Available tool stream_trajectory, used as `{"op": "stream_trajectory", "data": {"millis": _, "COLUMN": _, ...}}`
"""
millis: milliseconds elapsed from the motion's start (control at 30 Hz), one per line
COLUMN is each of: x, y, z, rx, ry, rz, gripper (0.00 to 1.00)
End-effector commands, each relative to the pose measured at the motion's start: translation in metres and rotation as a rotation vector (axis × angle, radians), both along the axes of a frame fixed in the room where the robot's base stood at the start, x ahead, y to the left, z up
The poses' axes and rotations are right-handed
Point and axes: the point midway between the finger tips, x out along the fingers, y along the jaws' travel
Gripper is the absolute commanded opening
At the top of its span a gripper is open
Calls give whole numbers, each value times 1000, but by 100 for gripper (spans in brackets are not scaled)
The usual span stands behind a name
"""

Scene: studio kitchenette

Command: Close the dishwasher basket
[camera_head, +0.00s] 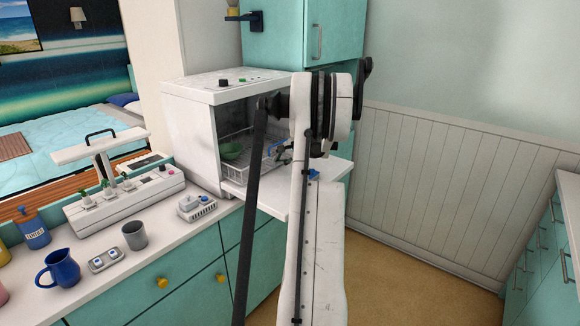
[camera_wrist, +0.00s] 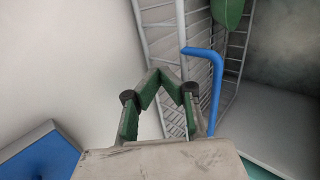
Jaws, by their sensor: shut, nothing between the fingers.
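The white dishwasher (camera_head: 190,135) stands on the counter with its front open and a flat white door panel (camera_head: 340,170) lowered in front. Its wire basket (camera_head: 236,168) shows in the opening, partly hidden by my arm, and holds a green bowl (camera_head: 231,151). In the wrist view, the basket's wires (camera_wrist: 165,50) rise beyond my gripper (camera_wrist: 166,82), with the green bowl (camera_wrist: 230,12) at the top. A bent blue bar (camera_wrist: 215,75) stands just right of the fingers; contact cannot be told. My gripper is shut and empty.
A small white device (camera_head: 196,207), a grey cup (camera_head: 134,235) and a blue jug (camera_head: 62,268) stand on the counter to the left. Teal cabinets (camera_head: 310,30) rise behind the dishwasher. The floor (camera_head: 410,285) at right is clear.

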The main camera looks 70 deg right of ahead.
Motion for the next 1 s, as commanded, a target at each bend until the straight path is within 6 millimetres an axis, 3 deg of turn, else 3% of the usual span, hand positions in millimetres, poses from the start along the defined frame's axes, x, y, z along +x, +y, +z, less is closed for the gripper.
{"op": "stream_trajectory", "data": {"millis": 100, "x": 30, "y": -10, "z": -2, "rx": 0, "ry": 1, "rz": 4, "gripper": 0}}
{"op": "stream_trajectory", "data": {"millis": 400, "x": 85, "y": -30, "z": -1, "rx": -1, "ry": 0, "rz": 2, "gripper": 0}}
{"op": "stream_trajectory", "data": {"millis": 700, "x": 108, "y": -39, "z": 0, "rx": 0, "ry": 1, "rz": 1, "gripper": 0}}
{"op": "stream_trajectory", "data": {"millis": 1000, "x": 112, "y": -40, "z": 1, "rx": -1, "ry": -2, "rz": -1, "gripper": 0}}
